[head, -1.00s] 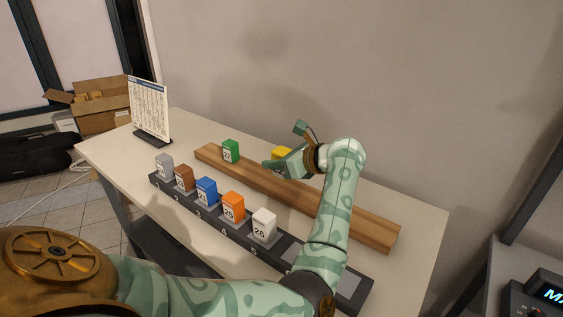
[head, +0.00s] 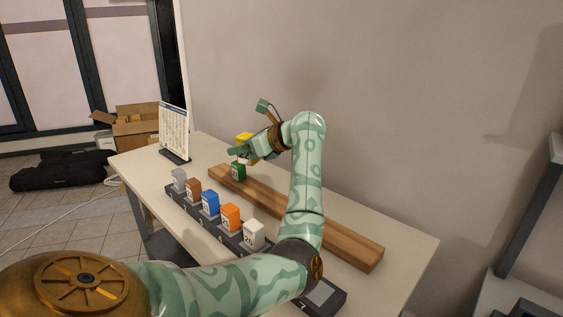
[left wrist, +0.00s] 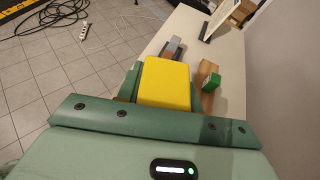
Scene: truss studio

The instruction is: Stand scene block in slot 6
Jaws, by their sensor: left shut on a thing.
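My left gripper (head: 241,152) is shut on a yellow block (head: 245,139) and holds it above the wooden beam (head: 320,226), near the green block (head: 239,172) that stands on the beam. In the left wrist view the yellow block (left wrist: 166,82) sits between the jaws; no number shows on the face in view. The dark slot board (head: 185,201) holds grey (head: 179,178), brown (head: 194,187), blue (head: 210,203), orange (head: 230,216) and white (head: 254,234) blocks. My left forearm hides the board just right of the white block. A bare slot pad (head: 321,292) shows at its right end. My right gripper is out of view.
A printed sheet on a stand (head: 174,130) is at the far left of the table (head: 405,238). The wall (head: 400,90) rises behind the table. A cardboard box (head: 135,125) and a black bag (head: 62,170) lie beyond the left end. The beam's right part is clear.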

